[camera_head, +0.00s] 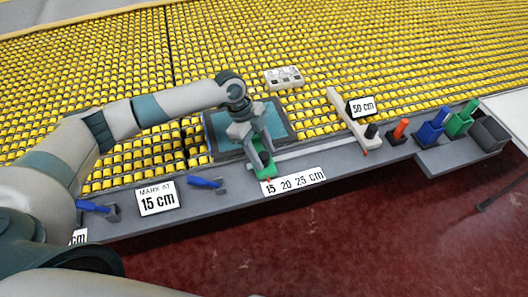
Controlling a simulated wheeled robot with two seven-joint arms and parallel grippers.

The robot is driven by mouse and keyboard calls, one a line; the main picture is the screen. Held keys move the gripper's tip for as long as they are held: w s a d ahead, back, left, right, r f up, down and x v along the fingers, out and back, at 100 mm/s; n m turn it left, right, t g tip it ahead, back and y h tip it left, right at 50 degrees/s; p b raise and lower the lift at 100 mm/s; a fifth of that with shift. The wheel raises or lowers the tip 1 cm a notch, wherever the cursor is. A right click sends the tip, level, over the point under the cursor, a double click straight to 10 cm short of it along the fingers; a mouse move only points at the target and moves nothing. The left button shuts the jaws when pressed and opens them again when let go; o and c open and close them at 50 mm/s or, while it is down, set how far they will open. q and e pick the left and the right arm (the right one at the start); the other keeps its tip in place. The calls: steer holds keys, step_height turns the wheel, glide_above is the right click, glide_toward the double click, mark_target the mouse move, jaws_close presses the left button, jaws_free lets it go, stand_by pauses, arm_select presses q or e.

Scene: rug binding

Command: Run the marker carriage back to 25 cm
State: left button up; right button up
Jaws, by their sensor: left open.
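The white scale plate (293,181) reads 15, 20, 25 cm from left to right. My left gripper (259,155) is open and comes down over the green block. The fingers partly hide the block, and I cannot tell whether they touch it. My right gripper is not in view.
A "MARK AT 15 cm" sign (157,198) stands left, between blue clamps (205,182) (93,206). Coloured holders (432,128) stand farther right.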

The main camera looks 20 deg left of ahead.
arm_select(q)
steer(key=shift+d+f, duration=0.2)
steer(key=shift+f, duration=0.4)
steer(key=shift+c, duration=0.2)
jaws_close()
steer(key=shift+w+d+b, duration=0.45)
steer(key=shift+w+d, duration=0.5)
steer(key=shift+d, duration=0.5)
steer(key=shift+w+d+b, duration=0.45)
steer(key=shift+w+d, duration=0.5)
steer(key=shift+d, duration=0.45)
steer(key=shift+w+d+b, duration=0.45)
steer(key=shift+w+d, duration=0.5)
steer(key=shift+d, duration=0.5)
steer(key=shift+r, duration=0.2)
